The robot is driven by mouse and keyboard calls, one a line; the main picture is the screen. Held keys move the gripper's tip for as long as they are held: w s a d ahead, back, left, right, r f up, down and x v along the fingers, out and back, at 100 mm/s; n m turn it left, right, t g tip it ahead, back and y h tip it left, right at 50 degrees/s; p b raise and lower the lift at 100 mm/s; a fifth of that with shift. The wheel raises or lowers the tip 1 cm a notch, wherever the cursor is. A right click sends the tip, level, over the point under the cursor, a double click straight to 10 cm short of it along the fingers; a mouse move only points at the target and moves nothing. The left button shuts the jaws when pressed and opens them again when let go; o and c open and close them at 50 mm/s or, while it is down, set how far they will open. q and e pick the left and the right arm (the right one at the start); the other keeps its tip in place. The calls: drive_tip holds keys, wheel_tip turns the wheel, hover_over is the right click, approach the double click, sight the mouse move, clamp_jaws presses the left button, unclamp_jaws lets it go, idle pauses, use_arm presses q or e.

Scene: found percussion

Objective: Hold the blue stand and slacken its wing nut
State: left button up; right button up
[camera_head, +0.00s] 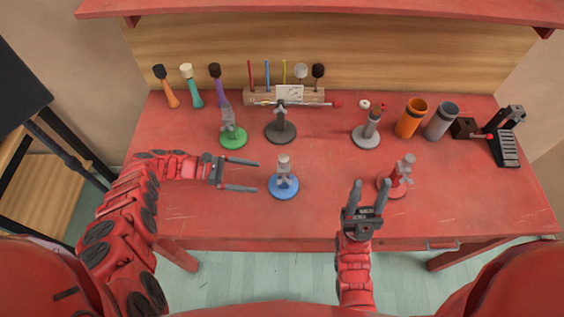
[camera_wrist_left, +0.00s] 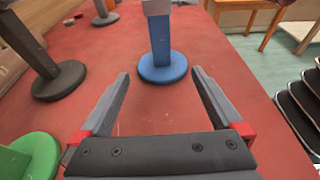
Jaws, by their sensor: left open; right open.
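The blue stand (camera_head: 284,186) stands upright on the red table, with a round blue base and a grey top piece (camera_head: 284,163). My left gripper (camera_head: 258,176) is open and empty just left of the stand, its fingers pointing toward it. In the left wrist view the blue stand (camera_wrist_left: 163,66) is ahead, beyond and between the open fingertips of my left gripper (camera_wrist_left: 162,80), not between the fingers. I cannot make out the wing nut clearly. My right gripper (camera_head: 369,187) is open and empty near the table's front edge, pointing away from me, left of the red stand.
A red stand (camera_head: 392,185) is at the right, close to my right gripper. A green stand (camera_head: 233,137), a dark stand (camera_head: 281,131) and a grey stand (camera_head: 367,137) are behind. Orange (camera_head: 410,120) and grey (camera_head: 440,122) cups stand at back right. Table front between the grippers is clear.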

sight(284, 192)
use_arm(q)
drive_tip(key=shift+s+d+f, duration=0.1)
drive_tip(key=shift+s+d, duration=0.05)
drive_tip(key=shift+d, duration=0.3)
drive_tip(key=x, duration=0.9)
drive_tip(key=c, duration=1.5)
drive_tip(key=shift+o, duration=0.2)
